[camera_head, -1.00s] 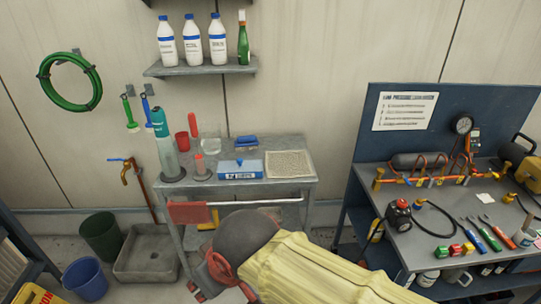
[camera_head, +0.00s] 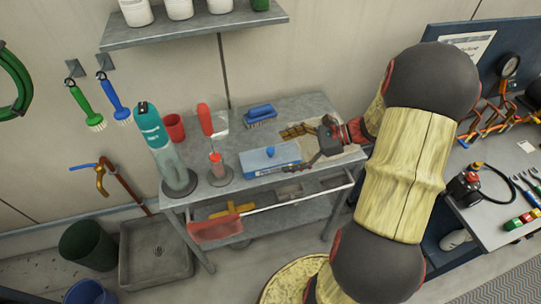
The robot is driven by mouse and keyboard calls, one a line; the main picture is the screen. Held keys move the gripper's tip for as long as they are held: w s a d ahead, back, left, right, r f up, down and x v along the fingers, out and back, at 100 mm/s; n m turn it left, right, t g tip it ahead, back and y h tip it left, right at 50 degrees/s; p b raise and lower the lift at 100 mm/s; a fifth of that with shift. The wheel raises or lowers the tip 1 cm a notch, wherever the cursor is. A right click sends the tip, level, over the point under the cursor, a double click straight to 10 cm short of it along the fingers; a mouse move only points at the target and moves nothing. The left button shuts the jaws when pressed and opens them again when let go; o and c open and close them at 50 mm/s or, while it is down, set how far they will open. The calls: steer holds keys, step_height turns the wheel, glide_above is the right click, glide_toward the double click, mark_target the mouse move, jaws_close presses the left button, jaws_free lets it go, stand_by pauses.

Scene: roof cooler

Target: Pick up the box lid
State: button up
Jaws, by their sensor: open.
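The box lid (camera_head: 262,158) is blue with a small round blue knob (camera_head: 270,152) on top. It lies on a low, pale-fronted box on the grey metal cart, near the front edge. My gripper (camera_head: 304,147) is just right of the lid, reaching in from the right with its fingers pointing left. Its jaws look open, with nothing between them. The fingers appear apart from the knob, though the exact gap to the lid is hard to judge.
A beige mat (camera_head: 345,154) lies partly under my gripper. A shelf (camera_head: 200,28) hangs above.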

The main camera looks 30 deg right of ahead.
mark_target(270, 151)
steer(key=shift+w+d+f+m+t, duration=0.1)
steer(key=shift+d+f+m+t, duration=0.25)
steer(key=shift+d, duration=0.2)
steer(key=shift+d+f+m+t, duration=0.15)
steer(key=shift+d+f+m, duration=0.05)
steer(key=shift+d+m, duration=0.3)
steer(key=b+x, duration=0.1)
steer(key=x, duration=0.1)
steer(key=b+x, duration=0.1)
steer(key=x, duration=0.2)
steer(key=b+x, duration=0.1)
steer(key=x, duration=0.1)
steer(key=shift+w+d+f, duration=0.15)
steer(key=shift+w, duration=0.4)
steer(key=shift+c, duration=0.6)
steer(key=c, duration=0.7)
